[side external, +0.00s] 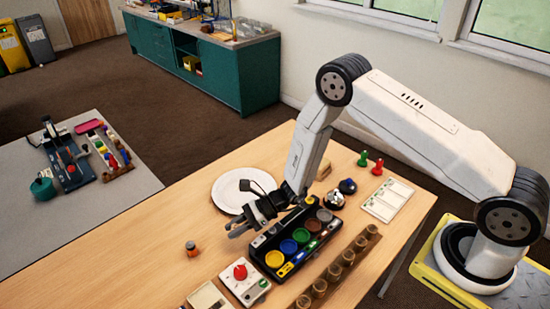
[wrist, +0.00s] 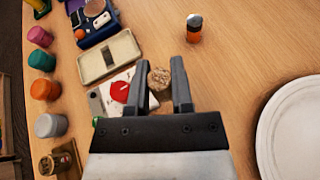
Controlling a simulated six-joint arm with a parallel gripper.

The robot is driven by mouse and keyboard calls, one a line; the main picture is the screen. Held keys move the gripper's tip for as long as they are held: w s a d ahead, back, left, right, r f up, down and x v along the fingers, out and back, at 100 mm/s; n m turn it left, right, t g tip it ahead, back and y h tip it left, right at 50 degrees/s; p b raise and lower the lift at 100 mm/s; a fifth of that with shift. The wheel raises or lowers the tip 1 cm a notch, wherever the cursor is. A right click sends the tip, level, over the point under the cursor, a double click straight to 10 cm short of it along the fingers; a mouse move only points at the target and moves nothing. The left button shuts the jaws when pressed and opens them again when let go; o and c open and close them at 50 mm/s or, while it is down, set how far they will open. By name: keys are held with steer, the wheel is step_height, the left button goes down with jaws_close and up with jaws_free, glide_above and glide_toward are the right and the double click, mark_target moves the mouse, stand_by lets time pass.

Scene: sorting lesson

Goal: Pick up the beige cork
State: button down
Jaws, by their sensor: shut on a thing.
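The beige cork (wrist: 159,79) is a small, speckled tan piece between the two fingertips of my gripper (wrist: 162,72) in the wrist view. The dark fingers are shut on it from both sides. In the side view my gripper (side external: 236,227) is over the wooden table, left of the black tray of coloured bowls. I cannot make out the cork there; the fingers hide it or it is too small.
A white plate (side external: 228,191) lies behind my gripper. A black tray (side external: 259,252) with several bowls is close on the right. A white board with a red dial (wrist: 119,92) lies left of the fingers in the wrist view. A small orange jar (side external: 191,249) stands apart on clear wood.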

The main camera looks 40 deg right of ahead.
steer(key=s+d+r, duration=0.2)
steer(key=s+r, duration=0.1)
steer(key=s, duration=0.5)
steer(key=shift+s+d+r, duration=0.15)
steer(key=shift+d+r, duration=0.15)
steer(key=shift+r, duration=0.05)
stand_by(0.5)
